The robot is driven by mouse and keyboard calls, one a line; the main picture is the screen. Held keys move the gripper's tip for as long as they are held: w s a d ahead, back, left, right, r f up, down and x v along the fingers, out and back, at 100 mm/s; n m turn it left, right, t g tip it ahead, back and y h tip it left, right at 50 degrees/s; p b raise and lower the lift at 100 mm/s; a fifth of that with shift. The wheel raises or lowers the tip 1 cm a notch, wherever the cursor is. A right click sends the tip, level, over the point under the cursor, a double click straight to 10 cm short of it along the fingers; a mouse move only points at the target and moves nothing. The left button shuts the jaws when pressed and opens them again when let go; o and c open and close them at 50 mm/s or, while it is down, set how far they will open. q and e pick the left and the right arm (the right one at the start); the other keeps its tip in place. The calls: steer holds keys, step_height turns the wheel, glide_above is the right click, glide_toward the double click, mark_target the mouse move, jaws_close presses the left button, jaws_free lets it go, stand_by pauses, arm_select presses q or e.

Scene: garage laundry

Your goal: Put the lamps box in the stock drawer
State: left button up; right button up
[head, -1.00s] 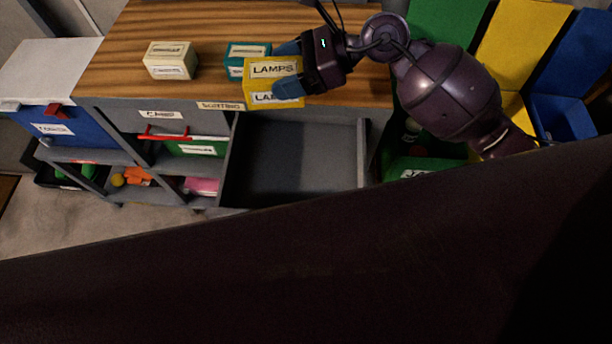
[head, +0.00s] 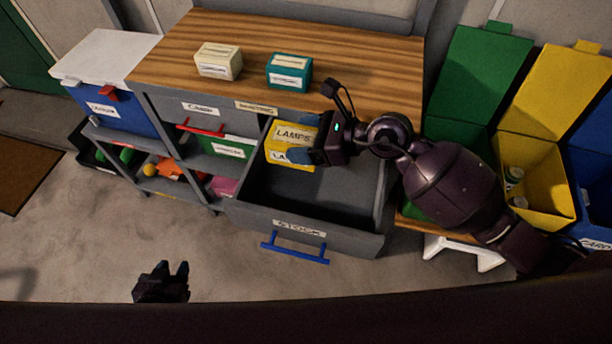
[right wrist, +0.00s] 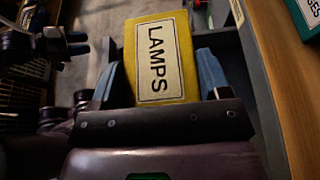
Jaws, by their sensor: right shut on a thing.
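The yellow lamps box (head: 290,134) is at the back left of the open stock drawer (head: 330,240), within its outline. I cannot tell whether it touches the drawer floor. My right gripper (head: 304,152) is shut on the box, with blue fingers on its sides. In the right wrist view the lamps box (right wrist: 160,60) sits between the fingers (right wrist: 158,78), its label facing the camera. The rest of the drawer looks empty. My left gripper (head: 162,280) is low at the front left, away from the drawer, with its fingers apart and empty.
A cream box (head: 218,62) and a teal box (head: 289,73) stand on the wooden worktop (head: 360,60). Left of the drawer are shelves with a green box (head: 232,147). Open green and yellow bins (head: 535,180) stand at right. The floor in front is clear.

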step_height(320, 180, down, 13)
steer(key=b, duration=0.3)
steer(key=shift+r, duration=0.15)
steer(key=shift+f, duration=0.4)
steer(key=o, duration=1)
